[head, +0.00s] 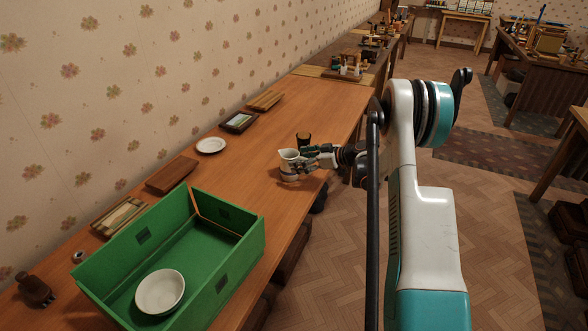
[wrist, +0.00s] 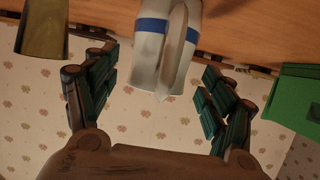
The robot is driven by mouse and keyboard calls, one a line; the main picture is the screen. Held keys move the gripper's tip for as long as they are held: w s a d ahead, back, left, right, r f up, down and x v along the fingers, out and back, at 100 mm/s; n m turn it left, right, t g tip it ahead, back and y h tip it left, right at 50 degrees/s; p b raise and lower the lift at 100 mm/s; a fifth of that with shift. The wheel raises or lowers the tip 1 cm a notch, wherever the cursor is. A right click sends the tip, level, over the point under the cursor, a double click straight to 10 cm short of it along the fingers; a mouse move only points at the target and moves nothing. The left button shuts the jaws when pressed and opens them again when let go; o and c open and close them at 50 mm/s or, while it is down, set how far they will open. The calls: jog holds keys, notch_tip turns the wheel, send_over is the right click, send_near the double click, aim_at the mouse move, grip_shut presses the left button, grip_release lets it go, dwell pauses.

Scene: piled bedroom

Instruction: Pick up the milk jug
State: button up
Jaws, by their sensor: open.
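The milk jug (head: 288,165) is white and stands upright on the wooden table near its right edge in the head view. In the wrist view the milk jug (wrist: 151,62) shows a blue band and a handle facing me. My gripper (head: 298,160) is at the jug's right side. In the wrist view my gripper (wrist: 158,88) is open, with one finger on each side of the handle and apart from it. In the head view the fingers partly cover the jug's right side.
A dark cup (head: 304,138) stands just behind my gripper. A green crate (head: 250,240) holding a white bowl (head: 160,292) is nearer on the table. A white plate (head: 211,145), a brown box (head: 171,174) and a picture frame (head: 239,122) lie along the wall. The table's middle is clear.

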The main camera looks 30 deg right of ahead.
jog(key=b+x, duration=0.2)
jog(key=x, duration=0.2)
jog(key=shift+a+f, duration=0.1)
jog(key=shift+f, duration=0.1)
jog(key=shift+w+a, duration=0.2)
jog(key=shift+w, duration=0.2)
jog(key=c, duration=1.5)
